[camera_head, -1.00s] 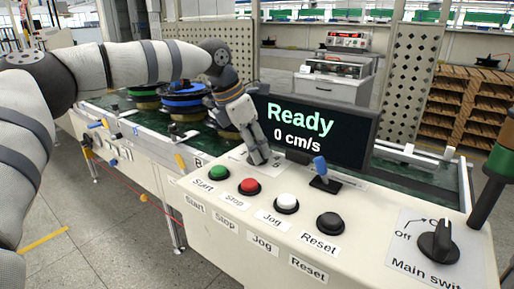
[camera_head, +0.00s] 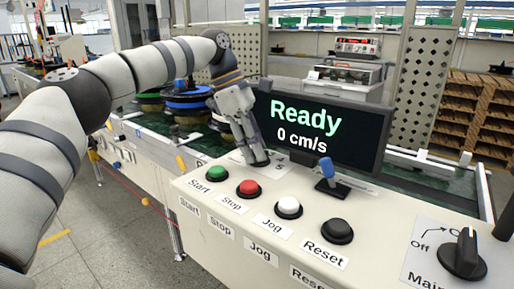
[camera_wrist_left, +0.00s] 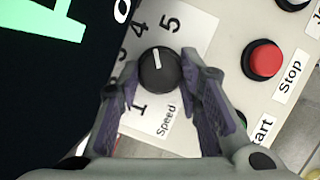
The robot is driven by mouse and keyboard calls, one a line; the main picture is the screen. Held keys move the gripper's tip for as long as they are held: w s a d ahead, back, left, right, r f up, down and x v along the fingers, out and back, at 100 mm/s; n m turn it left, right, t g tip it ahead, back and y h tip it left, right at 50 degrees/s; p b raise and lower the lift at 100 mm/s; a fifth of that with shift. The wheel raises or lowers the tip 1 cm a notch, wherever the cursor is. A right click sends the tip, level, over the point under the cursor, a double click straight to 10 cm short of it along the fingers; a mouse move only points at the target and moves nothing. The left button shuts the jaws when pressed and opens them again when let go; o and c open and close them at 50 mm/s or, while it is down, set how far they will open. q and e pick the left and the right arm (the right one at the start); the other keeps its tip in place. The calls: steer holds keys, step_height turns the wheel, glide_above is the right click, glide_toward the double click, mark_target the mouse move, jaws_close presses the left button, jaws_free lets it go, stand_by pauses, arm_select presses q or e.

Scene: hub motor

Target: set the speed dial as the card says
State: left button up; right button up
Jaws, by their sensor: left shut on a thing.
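The speed dial (camera_wrist_left: 160,72) is a round black knob with a white pointer mark, on a white plate (camera_wrist_left: 190,45) with printed numbers and the word Speed. In the left wrist view the mark points up, between 4 and 5. My left gripper (camera_wrist_left: 162,90) is shut on the dial, one finger on each side. In the head view my left gripper (camera_head: 258,160) reaches down to the panel in front of the screen and hides the dial. The screen (camera_head: 320,125) reads Ready, 0 cm/s. I cannot make out a card. My right gripper is not in view.
The panel (camera_head: 225,235) carries a green Start button (camera_head: 216,172), a red Stop button (camera_head: 249,188), a white Jog button (camera_head: 289,207) and a black Reset button (camera_head: 337,231). A blue-tipped lever (camera_head: 327,168) stands behind them. The main switch (camera_head: 464,252) is at the right.

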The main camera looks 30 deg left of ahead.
arm_select(q)
steer(key=shift+f, duration=0.1)
stand_by(0.3)
steer(key=o, duration=0.9)
steer(key=shift+c, duration=0.2)
steer(key=w+v, duration=0.1)
steer(key=v, duration=0.6)
steer(key=shift+s+r, duration=0.3)
steer(key=shift+s, duration=0.2)
steer(key=shift+a, duration=0.1)
